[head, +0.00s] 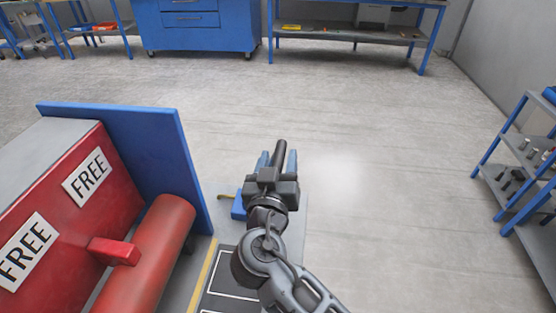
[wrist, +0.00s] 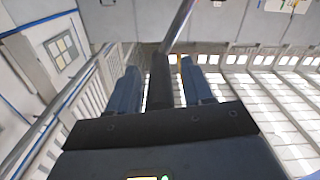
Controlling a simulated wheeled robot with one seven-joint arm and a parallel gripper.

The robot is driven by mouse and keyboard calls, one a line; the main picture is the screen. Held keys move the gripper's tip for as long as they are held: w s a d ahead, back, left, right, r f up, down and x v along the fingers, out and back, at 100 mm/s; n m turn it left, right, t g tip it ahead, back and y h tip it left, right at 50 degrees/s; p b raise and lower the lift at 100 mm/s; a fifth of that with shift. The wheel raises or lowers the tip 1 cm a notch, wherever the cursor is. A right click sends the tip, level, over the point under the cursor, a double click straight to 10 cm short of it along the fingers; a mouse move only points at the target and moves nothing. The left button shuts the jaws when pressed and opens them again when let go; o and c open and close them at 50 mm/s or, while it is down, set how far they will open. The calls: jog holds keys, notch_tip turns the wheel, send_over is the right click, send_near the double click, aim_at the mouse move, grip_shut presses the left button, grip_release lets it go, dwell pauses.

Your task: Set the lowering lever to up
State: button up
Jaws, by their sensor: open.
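The lever's dark grip (head: 280,150) stands between the two blue fingers of my gripper (head: 277,161) in the head view. In the wrist view the black grip (wrist: 160,82) lies between the spread fingers (wrist: 162,84), with a gap on each side. A bare metal rod (wrist: 178,24) runs on from the grip to the top edge. My gripper is open around the grip and not clamped on it. The lever's foot is hidden in the head view, and I cannot tell its setting.
A small blue block (head: 238,206) sits close to my wrist. Shelves (head: 522,165) stand at far right. Open floor (head: 390,150) lies ahead and right.

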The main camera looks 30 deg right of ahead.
grip_shut()
dwell(0.6)
jog(key=w+a+r+n+b, duration=0.1)
jog(key=w+a+n+b, duration=0.2)
jog(key=a, duration=0.3)
jog(key=shift+w+n, duration=0.65)
jog(key=shift+n, duration=0.25)
jog(key=shift+r, duration=0.1)
grip_release()
